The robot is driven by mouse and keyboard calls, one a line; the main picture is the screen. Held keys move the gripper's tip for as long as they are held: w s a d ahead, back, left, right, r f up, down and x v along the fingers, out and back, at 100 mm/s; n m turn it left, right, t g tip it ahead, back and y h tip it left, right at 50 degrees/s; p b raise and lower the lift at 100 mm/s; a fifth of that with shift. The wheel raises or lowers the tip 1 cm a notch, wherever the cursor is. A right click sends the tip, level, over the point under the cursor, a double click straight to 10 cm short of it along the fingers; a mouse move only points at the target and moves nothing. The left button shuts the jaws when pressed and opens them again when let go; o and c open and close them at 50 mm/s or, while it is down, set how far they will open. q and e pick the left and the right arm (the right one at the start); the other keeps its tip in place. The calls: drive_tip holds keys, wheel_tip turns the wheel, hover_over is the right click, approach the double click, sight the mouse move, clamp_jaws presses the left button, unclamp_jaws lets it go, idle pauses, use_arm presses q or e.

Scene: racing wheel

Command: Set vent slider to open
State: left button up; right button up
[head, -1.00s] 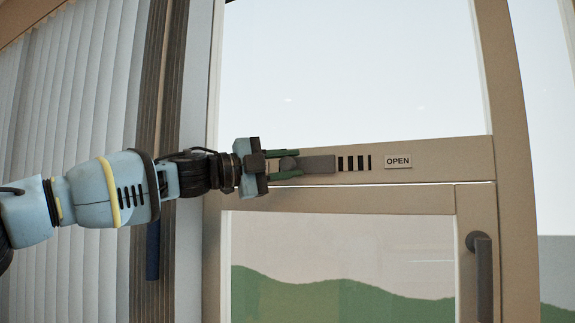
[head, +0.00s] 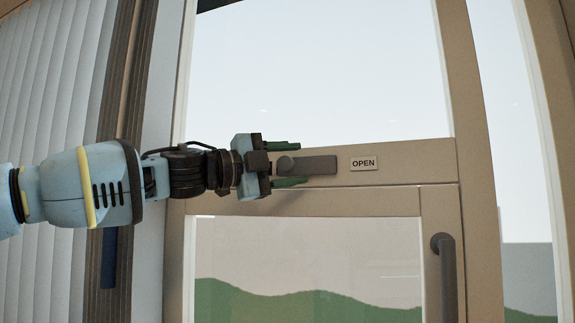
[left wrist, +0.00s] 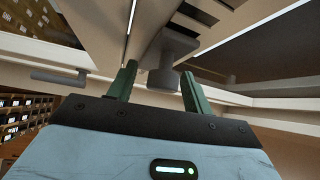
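The vent slider is a grey flat plate (head: 318,165) with a round knob (head: 286,163) at its left end, on the beige crossbar above the door. The plate's right end is close to the white OPEN label (head: 363,163). No slots show between plate and label. My left gripper (head: 300,163) is open, its green fingers above and below the knob with gaps. In the left wrist view the knob (left wrist: 163,80) sits between the spread fingers (left wrist: 159,69), apparently touching neither; dark slots (left wrist: 197,14) show beside the plate. My right gripper is not in view.
Below the crossbar is a glazed door with a grey handle (head: 445,275) at right. A large window pane (head: 320,75) is above. Vertical blinds (head: 55,90) hang at left behind my arm. The space right of the gripper, in front of the crossbar, is clear.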

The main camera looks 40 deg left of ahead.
use_arm(q)
drive_tip(key=shift+s+a, duration=0.15)
drive_tip(key=shift+a, duration=0.1)
drive_tip(key=v, duration=0.6)
drive_tip(key=shift+d+r, duration=0.1)
drive_tip(key=shift+r, duration=0.05)
drive_tip(key=shift+s+a+f+p, duration=0.3)
drive_tip(key=shift+s+a, duration=0.05)
drive_tip(key=shift+s, duration=0.35)
